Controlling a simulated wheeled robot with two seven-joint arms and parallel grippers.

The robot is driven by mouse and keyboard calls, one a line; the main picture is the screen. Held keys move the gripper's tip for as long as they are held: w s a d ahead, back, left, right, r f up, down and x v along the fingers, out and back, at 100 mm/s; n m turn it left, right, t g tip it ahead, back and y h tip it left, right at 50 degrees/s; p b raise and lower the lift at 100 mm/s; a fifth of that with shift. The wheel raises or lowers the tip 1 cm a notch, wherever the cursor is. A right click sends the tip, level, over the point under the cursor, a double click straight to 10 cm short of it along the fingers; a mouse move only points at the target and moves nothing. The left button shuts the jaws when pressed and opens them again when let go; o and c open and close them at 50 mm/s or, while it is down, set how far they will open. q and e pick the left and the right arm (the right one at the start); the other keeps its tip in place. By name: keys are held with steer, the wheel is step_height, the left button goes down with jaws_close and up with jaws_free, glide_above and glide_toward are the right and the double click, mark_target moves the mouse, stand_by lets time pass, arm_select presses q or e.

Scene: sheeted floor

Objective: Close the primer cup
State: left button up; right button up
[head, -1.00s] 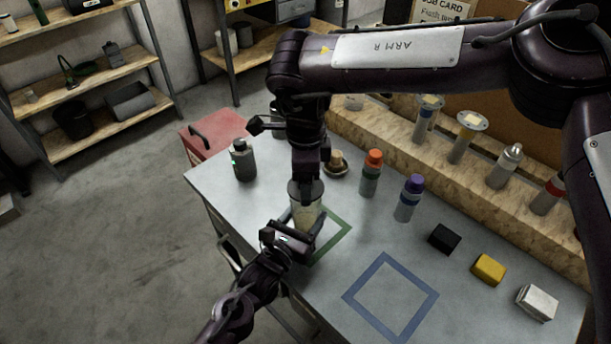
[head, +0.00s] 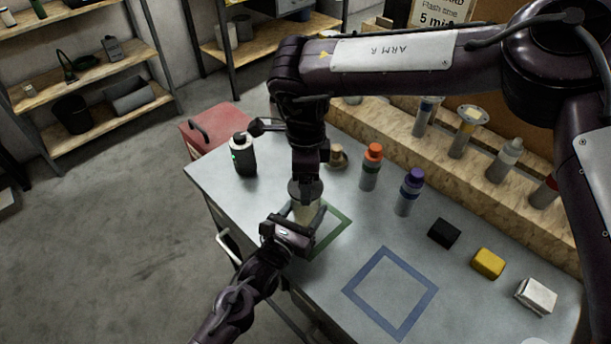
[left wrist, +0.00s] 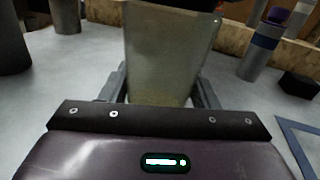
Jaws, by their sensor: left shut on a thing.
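The primer cup (head: 306,214) is a translucent, pale cup standing at the green square outline on the grey table. My left gripper (head: 303,222) is shut on it from the front left, and the left wrist view shows the cup (left wrist: 168,55) between the fingers. A dark lid (head: 303,187) is at the cup's top; its dark underside edge also shows in the left wrist view. My right gripper (head: 305,176) points straight down directly above the cup at the lid. Its fingertips are hidden, so its grip is unclear. Whether the lid is fully seated cannot be told.
Black (head: 444,233), yellow (head: 488,263) and white (head: 536,296) blocks lie at right. The blue square outline (head: 349,293) is empty.

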steer(key=shift+f, duration=0.55)
steer(key=o, duration=1)
step_height(320, 180, up, 12)
arm_select(q)
steer(key=o, duration=1.5)
steer(key=shift+c, duration=0.2)
